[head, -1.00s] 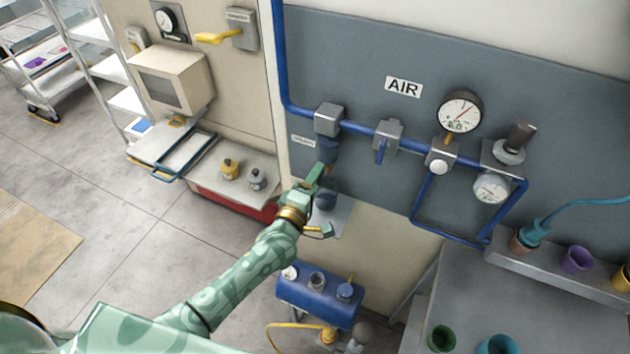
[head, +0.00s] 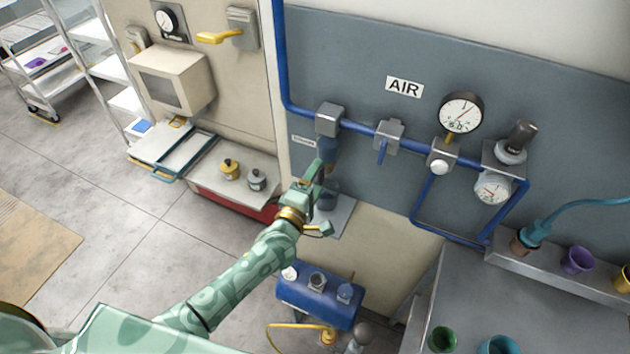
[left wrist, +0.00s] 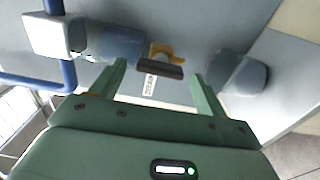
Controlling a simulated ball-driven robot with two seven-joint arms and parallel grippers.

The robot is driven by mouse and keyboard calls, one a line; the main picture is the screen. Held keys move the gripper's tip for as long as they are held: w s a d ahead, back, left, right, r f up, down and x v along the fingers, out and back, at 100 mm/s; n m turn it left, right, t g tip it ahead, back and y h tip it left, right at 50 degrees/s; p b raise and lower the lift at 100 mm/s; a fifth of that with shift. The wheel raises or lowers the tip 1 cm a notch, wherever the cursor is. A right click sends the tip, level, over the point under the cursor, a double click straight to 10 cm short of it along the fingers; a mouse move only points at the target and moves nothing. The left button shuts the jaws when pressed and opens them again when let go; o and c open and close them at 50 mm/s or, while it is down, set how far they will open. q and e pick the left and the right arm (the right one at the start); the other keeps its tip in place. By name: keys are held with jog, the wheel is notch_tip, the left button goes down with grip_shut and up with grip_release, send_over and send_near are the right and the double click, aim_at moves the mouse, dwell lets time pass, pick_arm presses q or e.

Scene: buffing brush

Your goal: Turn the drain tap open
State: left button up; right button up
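The drain tap (left wrist: 160,66) shows in the left wrist view as a brass-yellow fitting with a dark bar handle, below the blue filter bowl (left wrist: 122,44). My left gripper (left wrist: 158,72) is open, with one green finger on each side of the handle. Gaps show between the handle and both fingers. In the head view my left gripper (head: 320,172) is just under the blue bowl (head: 328,151) on the air panel, and it hides the tap there. My right gripper is not in view.
A small cup (head: 328,196) stands on a grey shelf (head: 342,217) close beside my left gripper. The blue air pipe (head: 355,127) runs above. A blue tank (head: 318,298) is below. A grey bench (head: 520,290) is at the right.

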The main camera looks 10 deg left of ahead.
pick_arm(q)
jog(key=shift+s, duration=0.1)
jog(key=s+a, duration=0.3)
jog(key=s, duration=1.3)
jog(key=shift+w, duration=0.1)
jog(key=s+a+f+m+g+b, duration=0.1)
jog(key=s+f+m+g+b, duration=0.25)
jog(key=f, duration=0.65)
jog(key=s+a+f+m+g, duration=0.2)
jog(key=s+f+m, duration=0.3)
jog(key=f, duration=0.5)
jog(key=s+a+f+m+g+b, duration=0.1)
jog(key=s+f+m+g, duration=0.2)
jog(key=f+m, duration=0.5)
jog(key=s+a+f+m+g+y+b, duration=0.1)
jog(key=s+a+f+g+b, duration=0.1)
jog(key=s+f+b, duration=0.2)
jog(key=s+a+f+m+g+y+b, duration=0.1)
jog(key=s+f+g+b, duration=0.2)
jog(key=s+f, duration=0.8)
jog(key=s+a+f+m+g+y+b, duration=0.1)
jog(key=s+a+f+g+b, duration=0.1)
jog(key=s+f, duration=0.5)
notch_tip(320, 180, down, 4)
jog(key=g+b, duration=0.1)
jog(key=b, duration=0.1)
jog(key=shift+s+a+r+b, duration=0.15)
jog(key=shift+s+a+b, duration=0.05)
jog(key=shift+a+b, duration=0.1)
